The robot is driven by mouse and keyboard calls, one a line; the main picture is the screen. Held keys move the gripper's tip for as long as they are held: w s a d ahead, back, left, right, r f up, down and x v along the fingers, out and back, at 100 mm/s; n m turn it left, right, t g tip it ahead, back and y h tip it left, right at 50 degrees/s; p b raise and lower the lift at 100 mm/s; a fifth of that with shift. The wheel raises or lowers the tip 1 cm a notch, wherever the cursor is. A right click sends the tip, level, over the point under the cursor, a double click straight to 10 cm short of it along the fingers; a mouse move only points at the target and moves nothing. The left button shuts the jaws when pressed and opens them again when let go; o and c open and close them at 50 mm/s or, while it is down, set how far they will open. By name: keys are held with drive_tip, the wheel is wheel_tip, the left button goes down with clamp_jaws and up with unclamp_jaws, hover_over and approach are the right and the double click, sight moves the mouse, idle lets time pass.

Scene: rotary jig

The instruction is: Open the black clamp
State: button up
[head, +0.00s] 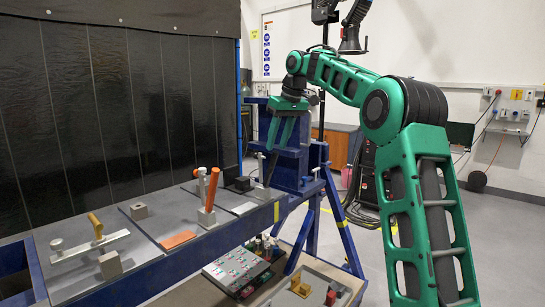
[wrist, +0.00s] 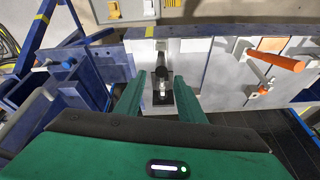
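The black clamp (wrist: 160,88) stands on the jig's top in the wrist view, with a dark rounded end, a bright metal part and a dark base. My gripper (wrist: 160,77) is open, with one green finger on each side of the clamp in that view. Nothing is held between the fingers. In the head view my gripper (head: 278,145) points down above the right end of the jig beam. The clamp is small and partly hidden there, so I cannot tell whether the fingers touch it.
A clamp with an orange handle (head: 212,190) stands left of my gripper on the beam (head: 170,212). A clamp with a yellow handle (head: 96,226) is farther left. A blue upright frame (head: 290,170) stands close by my gripper. A control panel (head: 237,270) sits below the beam.

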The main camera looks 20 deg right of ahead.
drive_tip(key=v, duration=0.3)
idle(0.5)
